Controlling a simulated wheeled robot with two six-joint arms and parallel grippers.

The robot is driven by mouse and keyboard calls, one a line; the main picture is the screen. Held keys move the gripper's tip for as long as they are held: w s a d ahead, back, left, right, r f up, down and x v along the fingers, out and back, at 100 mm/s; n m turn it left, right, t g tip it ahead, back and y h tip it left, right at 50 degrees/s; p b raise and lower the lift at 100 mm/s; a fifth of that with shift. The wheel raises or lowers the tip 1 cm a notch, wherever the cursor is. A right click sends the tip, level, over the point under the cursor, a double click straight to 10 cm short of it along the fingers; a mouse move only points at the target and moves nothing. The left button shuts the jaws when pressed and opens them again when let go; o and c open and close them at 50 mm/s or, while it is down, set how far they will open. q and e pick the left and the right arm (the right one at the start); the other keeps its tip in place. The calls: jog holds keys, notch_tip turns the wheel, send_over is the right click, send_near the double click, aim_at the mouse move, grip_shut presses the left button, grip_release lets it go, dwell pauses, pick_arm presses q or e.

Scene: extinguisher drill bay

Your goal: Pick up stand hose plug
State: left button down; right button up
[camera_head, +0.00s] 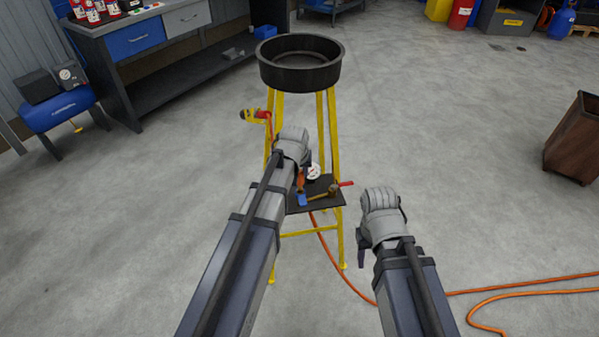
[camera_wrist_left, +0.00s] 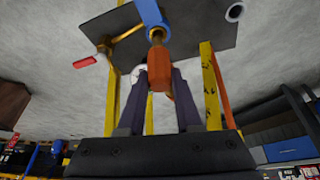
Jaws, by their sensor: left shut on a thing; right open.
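The yellow stand (camera_head: 335,130) carries a round black pan on top and a small dark shelf (camera_head: 325,203) lower down. The hose plug, orange with a blue end, shows at the shelf's left side (camera_head: 302,199) and in the left wrist view (camera_wrist_left: 158,68). My left gripper (camera_wrist_left: 158,88) is shut on its orange part, one dark finger on each side. The blue end lies against the shelf in that view; I cannot tell whether it touches. In the head view my left wrist partly hides the plug. My right gripper (camera_head: 362,250) is open and empty, right of the stand.
An orange hose (camera_head: 340,270) runs to the floor. A red-yellow nozzle (camera_head: 254,115) is at the stand's left. A brown bin (camera_head: 577,140) stands right.

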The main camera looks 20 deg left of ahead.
pick_arm(q)
notch_tip(320, 180, up, 7)
jog(key=p, duration=0.6)
jog(key=shift+r, duration=0.15)
pick_arm(e)
notch_tip(320, 180, up, 7)
